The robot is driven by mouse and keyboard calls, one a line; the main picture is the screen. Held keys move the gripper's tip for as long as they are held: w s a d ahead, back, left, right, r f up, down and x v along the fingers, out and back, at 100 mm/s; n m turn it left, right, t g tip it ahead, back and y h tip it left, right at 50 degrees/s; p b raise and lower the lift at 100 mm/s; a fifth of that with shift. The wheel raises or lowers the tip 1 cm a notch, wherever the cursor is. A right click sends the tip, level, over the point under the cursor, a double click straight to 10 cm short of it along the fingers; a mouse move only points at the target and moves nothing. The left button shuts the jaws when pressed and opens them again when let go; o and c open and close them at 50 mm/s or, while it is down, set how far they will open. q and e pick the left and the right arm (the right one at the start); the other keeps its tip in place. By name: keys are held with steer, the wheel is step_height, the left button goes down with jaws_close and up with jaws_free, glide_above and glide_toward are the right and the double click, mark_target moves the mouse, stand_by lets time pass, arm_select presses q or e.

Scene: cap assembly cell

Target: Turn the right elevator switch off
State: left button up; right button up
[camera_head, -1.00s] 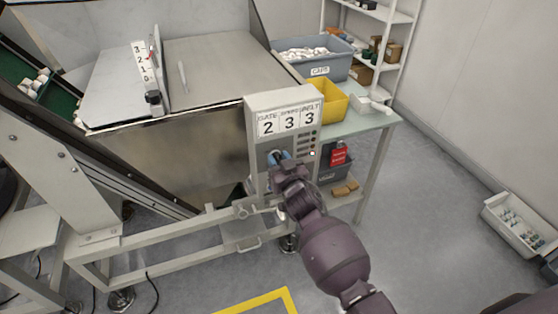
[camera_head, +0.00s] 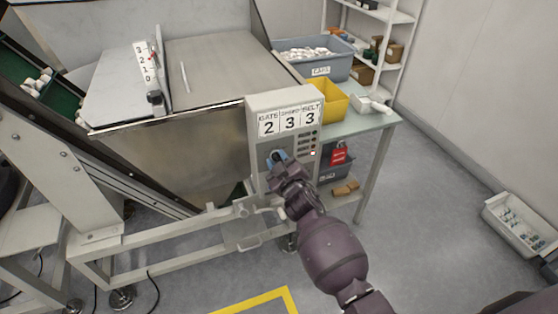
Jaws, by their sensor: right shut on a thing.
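A grey control box (camera_head: 256,150) with cards reading GATE 2, SPEED 3 and BELT 3 stands at the front right corner of the machine. My right gripper (camera_head: 278,160) is at the lower left of its front face, shut on a dark switch knob (camera_head: 275,154). Blue shows at the fingertips. The gripper and wrist hide most of the knob, so its turn position cannot be read. A column of small buttons or lamps (camera_head: 313,146) runs down the right of the face; one low down is lit. My left gripper is not in view.
A yellow bin (camera_head: 329,98) and a grey CAPS bin (camera_head: 336,62) stand on the table behind.

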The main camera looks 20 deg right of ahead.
steer(key=shift+n, duration=1)
steer(key=o, duration=0.9)
